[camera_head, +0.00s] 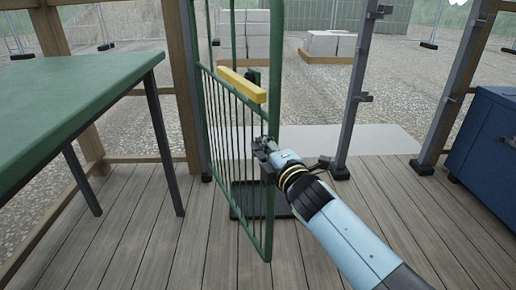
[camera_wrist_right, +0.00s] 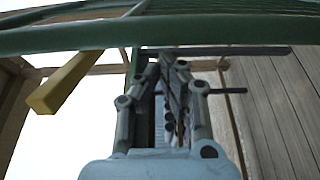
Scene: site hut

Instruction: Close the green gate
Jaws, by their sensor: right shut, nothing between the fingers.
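The green gate (camera_head: 275,58) stands open in the head view, swung inward over the deck from the wooden post (camera_head: 182,90) on its left. A yellow bar (camera_head: 242,85) is fixed across it, and the bar also shows in the right wrist view (camera_wrist_right: 65,82). My right gripper (camera_head: 264,148) is shut and empty at the gate's free edge, about mid-height. In the right wrist view, a green gate rail (camera_wrist_right: 160,32) crosses just beyond the fingers. I cannot tell whether they touch it. My left gripper is out of view.
A grey metal post (camera_head: 355,90) with small brackets stands right of the doorway. A green-topped table (camera_head: 75,95) fills the left, a blue chest (camera_head: 487,140) the right. A dark mat (camera_head: 240,212) lies under the gate. Pale blocks (camera_head: 330,43) stand outside. The wooden deck is otherwise clear.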

